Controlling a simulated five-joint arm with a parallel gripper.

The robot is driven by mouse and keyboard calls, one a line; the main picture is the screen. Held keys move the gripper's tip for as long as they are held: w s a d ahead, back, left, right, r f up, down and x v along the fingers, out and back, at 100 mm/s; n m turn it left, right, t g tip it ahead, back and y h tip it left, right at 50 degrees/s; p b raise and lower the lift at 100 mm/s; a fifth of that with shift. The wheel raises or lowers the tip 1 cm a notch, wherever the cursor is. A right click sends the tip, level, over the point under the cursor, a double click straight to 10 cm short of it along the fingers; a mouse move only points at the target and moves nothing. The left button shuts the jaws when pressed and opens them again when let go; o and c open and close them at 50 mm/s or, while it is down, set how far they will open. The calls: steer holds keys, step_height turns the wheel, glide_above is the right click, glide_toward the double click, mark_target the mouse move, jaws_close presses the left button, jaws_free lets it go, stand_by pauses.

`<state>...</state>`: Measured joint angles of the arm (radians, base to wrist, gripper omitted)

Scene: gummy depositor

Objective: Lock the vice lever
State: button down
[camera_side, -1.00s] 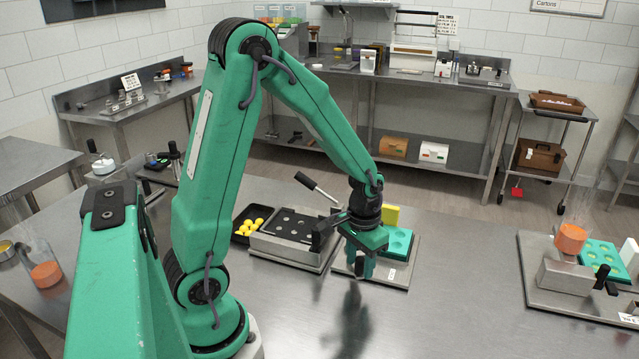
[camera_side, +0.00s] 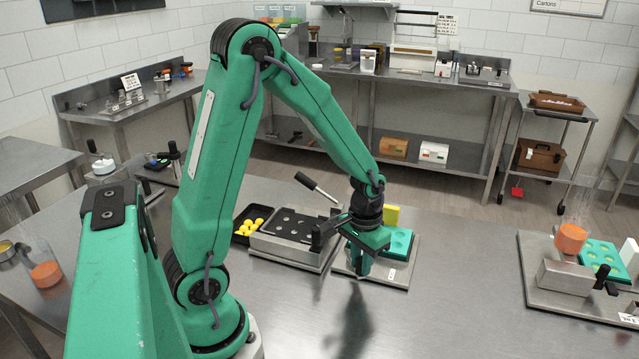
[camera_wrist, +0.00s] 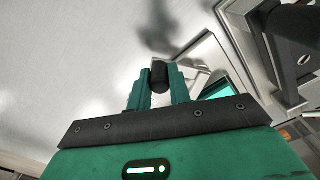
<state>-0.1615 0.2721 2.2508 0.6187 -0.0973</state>
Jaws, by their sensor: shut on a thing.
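My gripper (camera_side: 359,274) points down at the front left of a grey base plate (camera_side: 398,277) bearing a teal mould (camera_side: 400,240) and a yellow block (camera_side: 391,215). In the wrist view its fingers (camera_wrist: 159,80) are shut on a black rounded knob (camera_wrist: 160,71), which looks like the end of the vice lever. The rest of the lever and the vice body are hidden behind my gripper in the side view. I cannot tell from these frames how the lever stands.
Another fixture (camera_side: 563,290) is at the far right. The bench front is clear.

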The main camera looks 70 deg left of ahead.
steer(key=w+n, duration=0.1)
steer(key=n, duration=0.2)
steer(key=shift+w+d, duration=0.1)
steer(key=shift+w, duration=0.3)
steer(key=w+n, duration=0.1)
steer(key=n, duration=0.1)
steer(key=shift+w+n, duration=0.2)
steer(key=shift+n, duration=0.2)
steer(key=n, duration=0.1)
steer(key=w+a+n, duration=0.1)
steer(key=shift+w+n, duration=0.15)
steer(key=shift+n, duration=0.15)
steer(key=shift+w+a+n, duration=0.25)
steer(key=shift+w+n, duration=0.05)
steer(key=shift+n, duration=0.45)
steer(key=shift+w+a+n, duration=0.2)
steer(key=shift+w+n, duration=0.1)
steer(key=shift+n, duration=0.45)
steer(key=c, duration=1.3)
jaws_free()
steer(key=shift+r, duration=3.9)
